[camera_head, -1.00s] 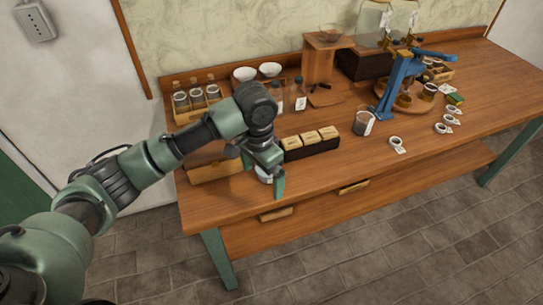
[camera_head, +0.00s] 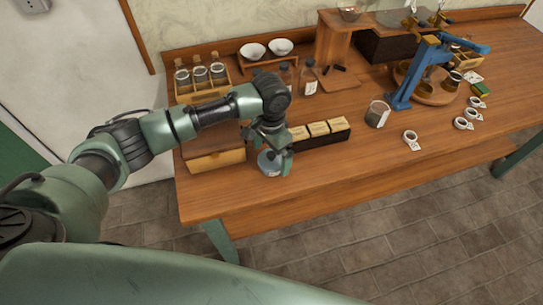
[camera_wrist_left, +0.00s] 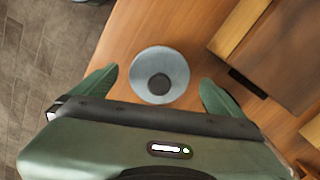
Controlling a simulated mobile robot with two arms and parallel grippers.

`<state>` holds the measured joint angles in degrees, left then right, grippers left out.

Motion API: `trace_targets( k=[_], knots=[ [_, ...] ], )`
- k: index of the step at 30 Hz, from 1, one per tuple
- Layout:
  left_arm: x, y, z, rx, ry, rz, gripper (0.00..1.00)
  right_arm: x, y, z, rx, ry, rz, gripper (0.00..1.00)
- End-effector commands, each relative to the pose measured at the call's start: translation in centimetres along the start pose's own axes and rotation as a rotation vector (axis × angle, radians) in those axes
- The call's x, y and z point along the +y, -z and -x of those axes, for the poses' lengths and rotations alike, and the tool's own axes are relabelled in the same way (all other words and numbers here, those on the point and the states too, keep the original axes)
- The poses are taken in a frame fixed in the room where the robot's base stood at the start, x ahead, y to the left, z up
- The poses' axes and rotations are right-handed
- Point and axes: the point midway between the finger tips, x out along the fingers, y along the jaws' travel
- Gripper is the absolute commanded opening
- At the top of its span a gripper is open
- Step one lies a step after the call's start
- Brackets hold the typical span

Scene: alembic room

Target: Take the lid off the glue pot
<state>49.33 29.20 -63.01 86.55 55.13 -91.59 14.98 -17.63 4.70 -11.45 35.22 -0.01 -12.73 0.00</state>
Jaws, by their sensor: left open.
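The glue pot (camera_head: 268,168) stands on the wooden bench near its front left edge. In the left wrist view its round pale blue-grey lid (camera_wrist_left: 146,68) with a dark knob (camera_wrist_left: 159,84) shows from above. My left gripper (camera_head: 272,166) is at the pot, pointing down. Its two fingers (camera_wrist_left: 161,92) are open, one on each side of the lid, with gaps between fingers and rim in the wrist view. The gripper hides part of the pot in the head view. My right gripper is not in view.
A wooden box (camera_head: 215,161) stands just left of the pot, and a dark holder with several tan blocks (camera_head: 322,141) lies to the right. A jar (camera_head: 377,115) and a blue press (camera_head: 414,72) stand farther right. Bare bench lies right of the pot along the front edge.

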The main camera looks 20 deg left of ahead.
Motion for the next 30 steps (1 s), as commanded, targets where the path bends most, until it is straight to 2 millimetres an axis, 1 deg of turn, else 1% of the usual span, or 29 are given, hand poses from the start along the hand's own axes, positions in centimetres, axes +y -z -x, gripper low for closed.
trace_targets(
  k=[1, 3, 7, 8, 9, 11, 12, 14, 15, 18, 24, 28, 30],
  knots=[
    [0.0, 0.0, -0.2, 0.001, 0.0, -0.001, 1.0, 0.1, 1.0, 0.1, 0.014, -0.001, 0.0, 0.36],
    [0.0, 0.0, -0.3, 0.002, 0.0, -0.001, 1.0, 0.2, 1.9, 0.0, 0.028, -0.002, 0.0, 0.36],
    [0.0, 0.0, -0.3, 0.002, 0.0, -0.002, 1.0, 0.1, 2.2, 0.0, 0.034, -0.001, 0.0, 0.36],
    [0.0, 0.0, -0.3, 0.002, 0.0, -0.002, 0.94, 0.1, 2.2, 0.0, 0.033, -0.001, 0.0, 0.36],
    [0.0, 0.0, -0.3, 0.002, 0.0, -0.002, 0.83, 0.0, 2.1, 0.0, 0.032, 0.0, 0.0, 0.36],
    [0.0, 0.0, -0.3, 0.002, 0.0, -0.002, 0.67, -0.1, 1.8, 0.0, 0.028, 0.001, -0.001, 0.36],
    [0.0, 0.0, -0.3, 0.002, 0.0, -0.002, 0.55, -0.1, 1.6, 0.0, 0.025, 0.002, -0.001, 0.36],
    [0.0, 0.0, -0.3, 0.002, 0.0, -0.002, 0.39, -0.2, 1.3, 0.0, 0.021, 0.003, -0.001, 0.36],
    [0.0, 0.1, -0.3, 0.002, 0.0, -0.002, 0.34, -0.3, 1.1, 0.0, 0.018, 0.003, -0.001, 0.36],
    [0.0, 0.1, -0.2, 0.002, 0.0, -0.002, 0.34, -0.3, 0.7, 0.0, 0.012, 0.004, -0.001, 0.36],
    [0.0, 0.1, 0.0, 0.002, 0.0, -0.001, 0.34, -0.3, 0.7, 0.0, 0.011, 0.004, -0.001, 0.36],
    [0.0, 0.1, 1.0, 0.004, 0.0, -0.002, 0.34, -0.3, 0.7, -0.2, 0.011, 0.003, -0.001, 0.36],
    [0.0, 0.1, 1.9, 0.005, 0.001, -0.003, 0.34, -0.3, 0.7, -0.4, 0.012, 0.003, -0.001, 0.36]
  ],
)
